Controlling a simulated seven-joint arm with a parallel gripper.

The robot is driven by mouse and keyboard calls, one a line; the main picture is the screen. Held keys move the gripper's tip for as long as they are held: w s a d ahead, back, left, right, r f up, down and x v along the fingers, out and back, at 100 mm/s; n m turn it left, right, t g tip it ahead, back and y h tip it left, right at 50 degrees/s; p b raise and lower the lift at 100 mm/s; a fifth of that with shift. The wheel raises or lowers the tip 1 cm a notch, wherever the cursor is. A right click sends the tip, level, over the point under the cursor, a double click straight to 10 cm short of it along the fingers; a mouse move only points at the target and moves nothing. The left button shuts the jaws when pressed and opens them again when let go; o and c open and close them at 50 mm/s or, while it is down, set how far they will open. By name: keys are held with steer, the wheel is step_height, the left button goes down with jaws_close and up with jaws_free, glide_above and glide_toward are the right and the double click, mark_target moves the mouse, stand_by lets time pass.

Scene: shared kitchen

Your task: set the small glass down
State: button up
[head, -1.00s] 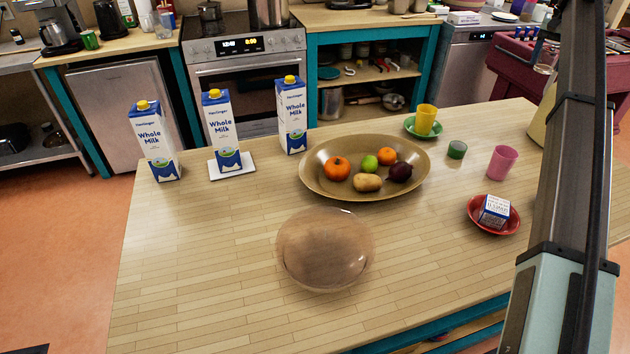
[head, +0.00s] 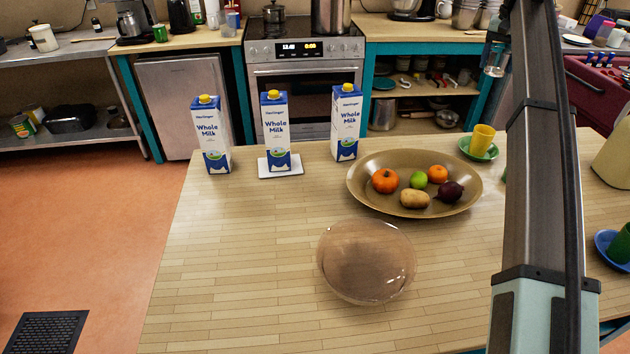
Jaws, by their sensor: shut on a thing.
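The small glass (head: 495,64) is a clear, see-through shape at the upper right of the head view, just left of my dark upright column. My gripper (head: 497,42) is a small dark shape directly above it, partly hidden by the column. It is shut on the glass and holds it up, in front of the back counter and beyond the table's far edge in the picture. The fingertips are too small to make out clearly.
The wooden table (head: 240,240) has free room at front and left. A clear bowl (head: 366,262) stands near its middle, behind it a brown fruit bowl (head: 365,185). Milk cartons (head: 210,135) line the back left. A yellow cup (head: 482,140) stands on a green saucer (head: 465,148).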

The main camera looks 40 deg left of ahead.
steer(key=s+a+n, duration=0.3)
steer(key=s+a, duration=0.8)
steer(key=a, duration=0.5)
steer(key=n+g+y, duration=0.1)
steer(key=n, duration=0.7)
glide_above(229, 197)
step_height(229, 197, down, 18)
steer(key=shift+s+d+f, duration=0.1)
steer(key=shift+f, duration=2.45)
steer(key=shift+d+f, duration=0.1)
steer(key=shift+f, duration=2.45)
steer(key=shift+f, duration=0.1)
steer(key=o, duration=1.2)
steer(key=shift+o, duration=0.2)
